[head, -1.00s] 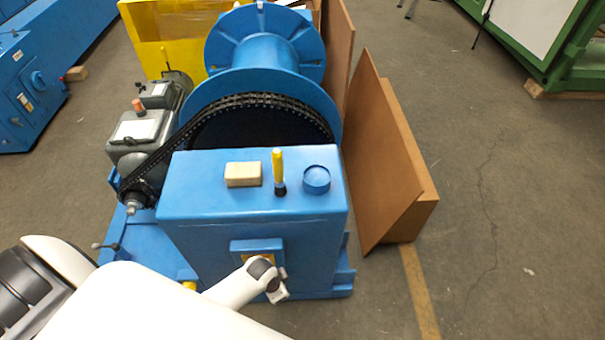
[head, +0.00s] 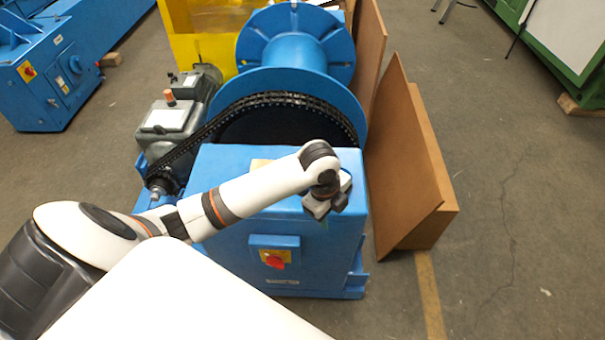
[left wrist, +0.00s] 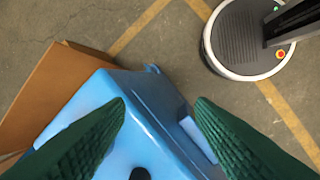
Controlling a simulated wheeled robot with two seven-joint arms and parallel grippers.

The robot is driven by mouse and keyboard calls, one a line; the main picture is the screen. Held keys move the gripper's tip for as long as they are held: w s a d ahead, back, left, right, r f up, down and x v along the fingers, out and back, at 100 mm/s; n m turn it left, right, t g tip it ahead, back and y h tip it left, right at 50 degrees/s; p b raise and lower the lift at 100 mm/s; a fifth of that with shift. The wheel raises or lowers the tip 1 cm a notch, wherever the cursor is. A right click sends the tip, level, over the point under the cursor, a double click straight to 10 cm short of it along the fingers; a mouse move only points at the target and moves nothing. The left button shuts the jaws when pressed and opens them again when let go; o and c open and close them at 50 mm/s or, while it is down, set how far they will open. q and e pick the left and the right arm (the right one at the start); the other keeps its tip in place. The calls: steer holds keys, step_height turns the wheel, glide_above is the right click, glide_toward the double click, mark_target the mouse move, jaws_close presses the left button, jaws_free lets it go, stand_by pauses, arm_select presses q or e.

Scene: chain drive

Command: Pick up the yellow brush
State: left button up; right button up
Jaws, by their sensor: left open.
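The yellow brush does not show in the head view now; my left arm crosses the top of the blue box (head: 235,160) where it stood. My left gripper (head: 325,207) hangs above the box's front right edge. In the left wrist view its two green ridged fingers (left wrist: 160,104) are spread apart with nothing between their tips, over the edge of the blue box (left wrist: 85,115). A small dark round end (left wrist: 140,173) shows at the bottom of that view; I cannot tell whether it belongs to the brush. My right gripper is out of view.
A sliver of the tan block (head: 260,163) shows behind my arm. A chain (head: 215,125) runs up to the blue drum behind the box. Brown boards (head: 408,165) lean at the right. A red switch (head: 275,262) is on the box front. Floor at right is clear.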

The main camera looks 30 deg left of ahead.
arm_select(q)
steer(key=w+a+r+m, duration=0.2)
steer(key=a+r+m, duration=0.1)
steer(key=a+r, duration=0.1)
steer(key=w+a+r+m+g+y, duration=0.1)
steer(key=w+a+r+m, duration=0.1)
steer(key=r, duration=0.4)
steer(key=w+a+r+m, duration=0.3)
steer(key=a+r, duration=0.2)
steer(key=a, duration=0.2)
steer(key=shift+w+a+r+m+g+y, duration=0.1)
steer(key=shift+m+g+y, duration=0.2)
steer(key=shift+m, duration=0.1)
steer(key=shift+f+p, duration=0.25)
steer(key=shift+p, duration=0.1)
step_height(320, 180, down, 6)
steer(key=shift+r+p, duration=0.1)
steer(key=shift+p, duration=0.8)
step_height(320, 180, down, 5)
steer(key=shift+r+p, duration=0.1)
steer(key=shift+p, duration=1.1)
steer(key=shift+f, duration=0.35)
steer(key=c, duration=1.1)
